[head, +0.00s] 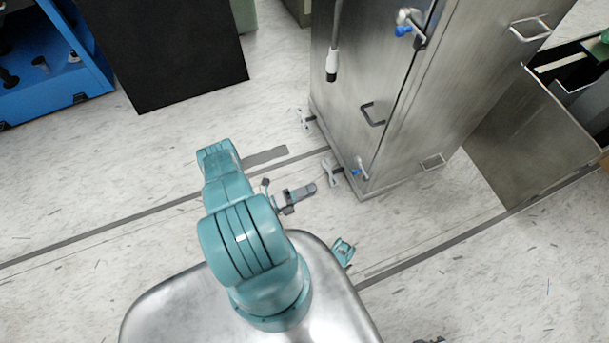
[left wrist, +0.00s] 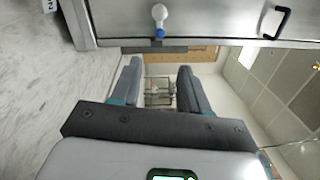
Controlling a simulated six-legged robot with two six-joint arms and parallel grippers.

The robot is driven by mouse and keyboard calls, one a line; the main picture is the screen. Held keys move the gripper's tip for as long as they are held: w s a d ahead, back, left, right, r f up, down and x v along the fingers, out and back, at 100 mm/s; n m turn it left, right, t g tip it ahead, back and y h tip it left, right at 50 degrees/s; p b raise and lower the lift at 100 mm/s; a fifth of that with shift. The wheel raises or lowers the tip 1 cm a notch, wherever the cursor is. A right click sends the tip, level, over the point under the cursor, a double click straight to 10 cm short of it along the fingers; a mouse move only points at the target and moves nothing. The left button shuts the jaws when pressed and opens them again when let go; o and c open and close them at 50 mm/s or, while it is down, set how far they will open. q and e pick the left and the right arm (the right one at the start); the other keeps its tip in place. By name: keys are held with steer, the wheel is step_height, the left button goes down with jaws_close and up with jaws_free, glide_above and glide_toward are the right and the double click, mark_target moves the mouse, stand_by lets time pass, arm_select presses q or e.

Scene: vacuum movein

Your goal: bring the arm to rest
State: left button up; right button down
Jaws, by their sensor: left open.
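My left arm (head: 243,230) is teal and reaches forward over my metal body, bent at its joints. My left gripper (head: 305,190) is small and dark in the head view, to the right of the arm and above the floor. In the left wrist view its two dark fingers (left wrist: 160,85) stand apart with nothing between them. The gripper is open and empty. It points towards the lower part of the metal cabinet, and I see no contact. My right gripper does not show in either view.
A tall steel cabinet (head: 465,80) with handles and blue-tipped latches stands ahead to the right. Its door edge and handle also show in the left wrist view (left wrist: 220,18). A black panel (head: 165,50) and blue shelf unit (head: 70,85) stand at left. The floor (head: 120,180) between is clear.

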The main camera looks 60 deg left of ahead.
arm_select(q)
steer(key=shift+s, duration=0.55)
